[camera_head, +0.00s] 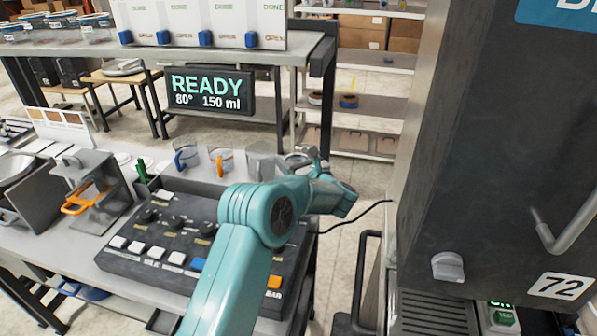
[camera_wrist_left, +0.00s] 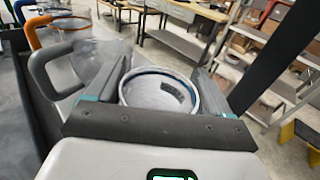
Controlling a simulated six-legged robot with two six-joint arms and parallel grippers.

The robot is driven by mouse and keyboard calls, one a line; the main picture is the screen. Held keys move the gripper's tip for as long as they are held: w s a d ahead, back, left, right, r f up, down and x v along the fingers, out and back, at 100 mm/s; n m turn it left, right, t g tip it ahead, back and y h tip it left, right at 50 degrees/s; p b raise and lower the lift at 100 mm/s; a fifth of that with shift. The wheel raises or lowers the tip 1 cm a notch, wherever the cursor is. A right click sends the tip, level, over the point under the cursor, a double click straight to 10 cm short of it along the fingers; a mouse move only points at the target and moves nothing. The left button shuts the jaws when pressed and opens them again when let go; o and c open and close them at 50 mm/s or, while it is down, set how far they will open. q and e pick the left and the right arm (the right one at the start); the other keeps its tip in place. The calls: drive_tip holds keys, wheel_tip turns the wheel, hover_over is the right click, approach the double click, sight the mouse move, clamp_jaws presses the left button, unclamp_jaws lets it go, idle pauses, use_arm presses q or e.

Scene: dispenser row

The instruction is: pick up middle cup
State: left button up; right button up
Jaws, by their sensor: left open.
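Three clear cups stand in a row behind the button panel. The middle cup has an orange handle (camera_head: 217,160); this handle also shows at the upper left of the left wrist view (camera_wrist_left: 36,30). A blue-handled cup (camera_head: 185,158) is left of it and a grey-handled cup (camera_head: 260,165) right of it. My left gripper (camera_head: 300,159) is right of the grey-handled cup, apart from the middle cup. In the left wrist view its jaws (camera_wrist_left: 158,80) are open, with a round rimmed vessel (camera_wrist_left: 160,90) showing between them; I cannot tell whether they touch it. My right gripper is not visible.
The button panel (camera_head: 165,262) lies in front of the cups. A grey stand (camera_head: 95,180) with an orange handle is at the left. A tall dark machine (camera_head: 480,170) blocks the right. A READY display (camera_head: 210,92) hangs behind the cups.

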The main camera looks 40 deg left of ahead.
use_arm(q)
drive_tip(key=shift+f, duration=0.1)
drive_tip(key=c, duration=0.6)
